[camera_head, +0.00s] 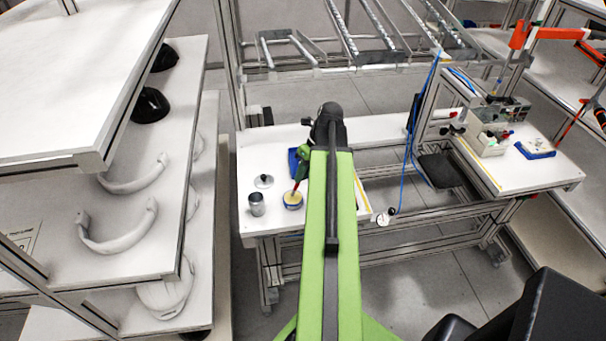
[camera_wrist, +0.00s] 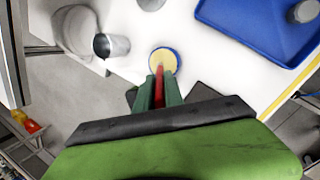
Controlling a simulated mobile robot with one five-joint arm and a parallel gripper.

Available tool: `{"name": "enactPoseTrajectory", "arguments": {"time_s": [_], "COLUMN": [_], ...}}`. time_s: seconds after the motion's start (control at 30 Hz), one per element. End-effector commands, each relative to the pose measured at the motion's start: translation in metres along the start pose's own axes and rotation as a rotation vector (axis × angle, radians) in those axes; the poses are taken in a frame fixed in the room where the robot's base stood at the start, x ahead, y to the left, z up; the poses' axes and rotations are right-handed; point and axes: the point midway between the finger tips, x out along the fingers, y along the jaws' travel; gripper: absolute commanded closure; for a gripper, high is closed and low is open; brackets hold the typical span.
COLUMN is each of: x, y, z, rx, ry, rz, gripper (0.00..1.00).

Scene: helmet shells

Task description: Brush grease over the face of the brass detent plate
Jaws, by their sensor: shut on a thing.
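My gripper (camera_wrist: 159,92) is shut on the red handle of a brush (camera_wrist: 159,80). It is low over the white bench. The brush points down at a round tin (camera_wrist: 154,68) with a blue rim and yellow grease. Its tip overlaps the grease in the wrist view, and I cannot tell if it touches. In the head view, the gripper (camera_head: 301,172) and red brush (camera_head: 295,188) are just above the tin (camera_head: 292,205). A blue tray (camera_wrist: 240,38) lies beyond, holding a grey round part (camera_wrist: 303,11). I cannot make out the brass detent plate.
A grey metal cup (camera_head: 257,208) stands left of the tin, and a round lid (camera_head: 264,181) lies behind it. White shelves with helmet shells (camera_head: 120,228) stand close on the left. Another bench with a grey box (camera_head: 488,143) is on the right.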

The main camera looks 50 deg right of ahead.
Motion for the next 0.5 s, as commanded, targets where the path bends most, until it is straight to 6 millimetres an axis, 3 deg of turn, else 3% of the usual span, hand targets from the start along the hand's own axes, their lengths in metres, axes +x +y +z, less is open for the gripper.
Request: {"name": "enactPoseTrajectory", "arguments": {"time_s": [0.5], "x": [0.0064], "y": [-0.0025], "z": [-0.0018], "rx": [0.001], "ry": [0.0], "rz": [0.0], "gripper": [1.0]}}
